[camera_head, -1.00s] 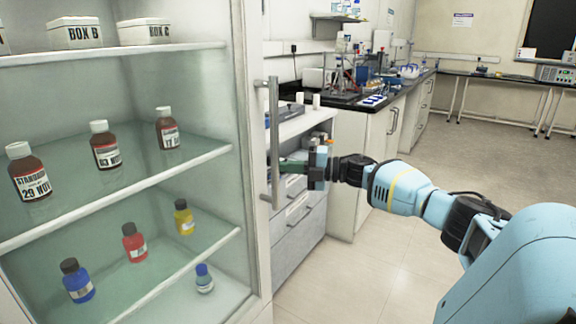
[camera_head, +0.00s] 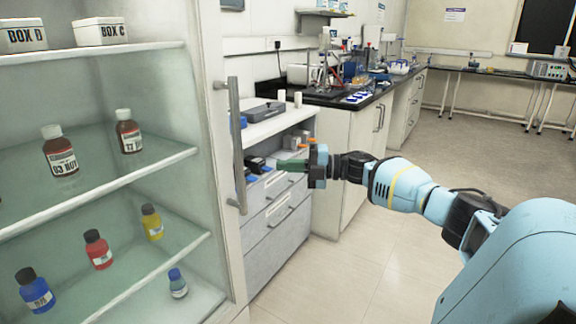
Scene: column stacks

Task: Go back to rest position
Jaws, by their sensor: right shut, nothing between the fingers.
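My right arm reaches in from the right edge, stretched out to the left. My right gripper (camera_head: 289,165) is shut and empty. It appears in front of the drawer unit (camera_head: 272,228), to the right of the cabinet's long vertical handle (camera_head: 236,145), with a visible gap between them. My left gripper is not in view.
A glass-fronted cabinet (camera_head: 165,164) fills the left side, with brown bottles (camera_head: 60,151), small coloured bottles (camera_head: 99,249) and white boxes (camera_head: 101,31) on its shelves. A dark-topped bench (camera_head: 345,130) stands behind my arm. The floor (camera_head: 340,270) at lower middle is clear.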

